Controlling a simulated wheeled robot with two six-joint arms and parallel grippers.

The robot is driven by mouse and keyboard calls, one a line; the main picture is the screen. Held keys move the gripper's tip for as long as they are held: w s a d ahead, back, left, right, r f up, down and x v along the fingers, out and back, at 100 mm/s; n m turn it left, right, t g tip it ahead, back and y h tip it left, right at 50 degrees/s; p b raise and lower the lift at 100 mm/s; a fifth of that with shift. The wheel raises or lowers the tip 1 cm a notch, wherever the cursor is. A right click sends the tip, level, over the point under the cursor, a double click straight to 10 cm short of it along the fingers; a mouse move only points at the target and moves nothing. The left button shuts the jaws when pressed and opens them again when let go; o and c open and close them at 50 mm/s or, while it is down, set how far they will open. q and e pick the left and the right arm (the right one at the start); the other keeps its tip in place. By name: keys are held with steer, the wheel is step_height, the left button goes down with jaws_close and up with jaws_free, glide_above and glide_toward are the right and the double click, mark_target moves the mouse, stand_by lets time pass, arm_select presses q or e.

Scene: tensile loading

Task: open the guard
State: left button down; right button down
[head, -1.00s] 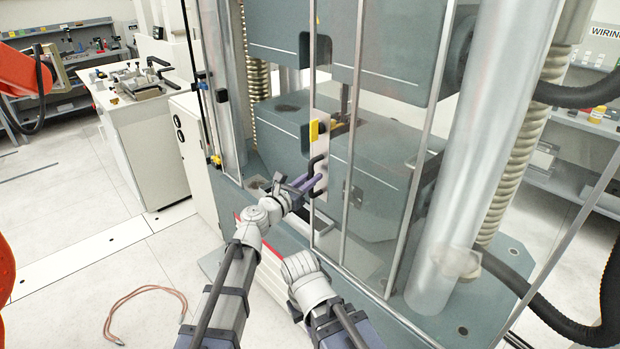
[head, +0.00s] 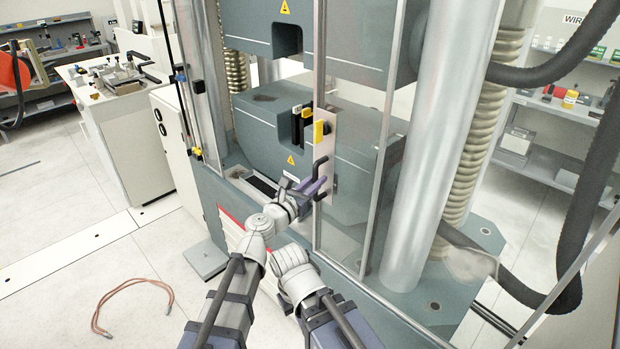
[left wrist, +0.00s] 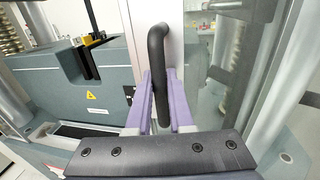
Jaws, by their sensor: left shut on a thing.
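The guard is a clear panel in a metal frame (head: 319,60) on the front of the testing machine. A black bar handle (head: 318,165) and a yellow block (head: 319,131) are on its left edge plate. My left gripper (head: 314,187) is shut on the handle. In the left wrist view the upright handle (left wrist: 157,50) runs between my purple fingers (left wrist: 160,100). Left of the guard's edge, the machine's front is uncovered, and black-and-yellow parts (head: 297,127) show there. My right gripper is not in view.
A thick metal column (head: 432,150) stands behind the guard on the right, with black hoses (head: 540,75) beyond. A frame post (head: 188,85) stands at left. A reddish cable loop (head: 132,290) lies on the floor. A white workbench (head: 125,150) is at left.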

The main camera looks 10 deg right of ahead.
arm_select(q)
steer(key=shift+s+d, duration=0.15)
steer(key=c, duration=0.8)
jaws_free()
steer(key=shift+s, duration=0.1)
steer(key=v, duration=0.7)
steer(key=shift+s+a, duration=0.25)
steer(key=shift+a, duration=0.05)
